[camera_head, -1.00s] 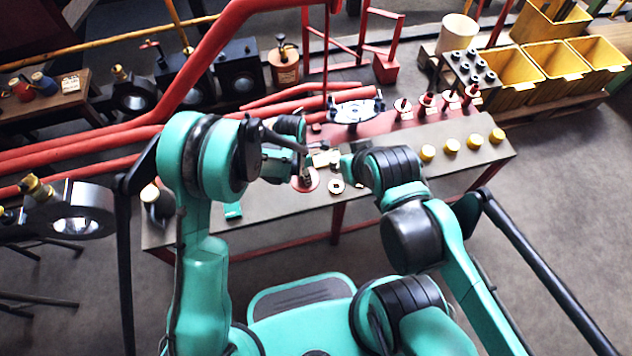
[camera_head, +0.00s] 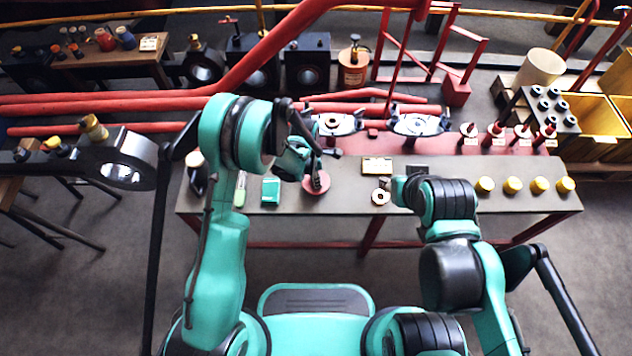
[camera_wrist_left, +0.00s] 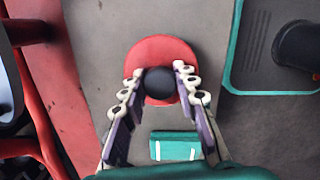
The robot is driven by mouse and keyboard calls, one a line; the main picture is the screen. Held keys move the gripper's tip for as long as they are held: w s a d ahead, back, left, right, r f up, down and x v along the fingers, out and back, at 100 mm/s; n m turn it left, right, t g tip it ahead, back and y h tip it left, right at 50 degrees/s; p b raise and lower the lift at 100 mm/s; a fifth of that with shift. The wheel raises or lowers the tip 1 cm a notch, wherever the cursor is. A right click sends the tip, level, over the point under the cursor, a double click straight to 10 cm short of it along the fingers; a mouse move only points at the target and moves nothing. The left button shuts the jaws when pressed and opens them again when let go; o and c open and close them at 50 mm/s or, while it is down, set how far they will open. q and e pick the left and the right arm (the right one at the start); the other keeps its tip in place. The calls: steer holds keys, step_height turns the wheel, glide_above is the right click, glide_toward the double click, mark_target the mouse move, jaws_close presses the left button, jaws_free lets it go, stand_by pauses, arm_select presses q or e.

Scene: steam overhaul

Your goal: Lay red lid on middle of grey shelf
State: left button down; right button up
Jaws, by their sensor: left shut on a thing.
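The red lid (camera_head: 317,183) is a round disc with a black knob, over the left half of the grey bench top (camera_head: 225,222). In the left wrist view the lid (camera_wrist_left: 160,52) lies below the fingers, its black knob between them. My left gripper (camera_wrist_left: 160,86) is shut on the knob; in the head view its fingers are mostly hidden by the wrist. I cannot tell whether the lid touches the bench. My right gripper (camera_head: 400,186) is near the bench front, right of the washer; its fingers are hidden. I see no separate grey shelf.
A teal box (camera_head: 270,191) stands left of the lid. A yellow block (camera_head: 377,165) and a pale washer (camera_head: 380,196) lie to its right. Metal castings (camera_head: 419,124) stand on the red back strip, and several yellow caps (camera_head: 512,185) sit at right.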

arm_select(q)
step_height(320, 180, down, 3)
steer(key=shift+r+b, duration=0.1)
steer(key=shift+b, duration=0.45)
steer(key=c, duration=1.2)
jaws_free()
steer(key=shift+o, duration=0.2)
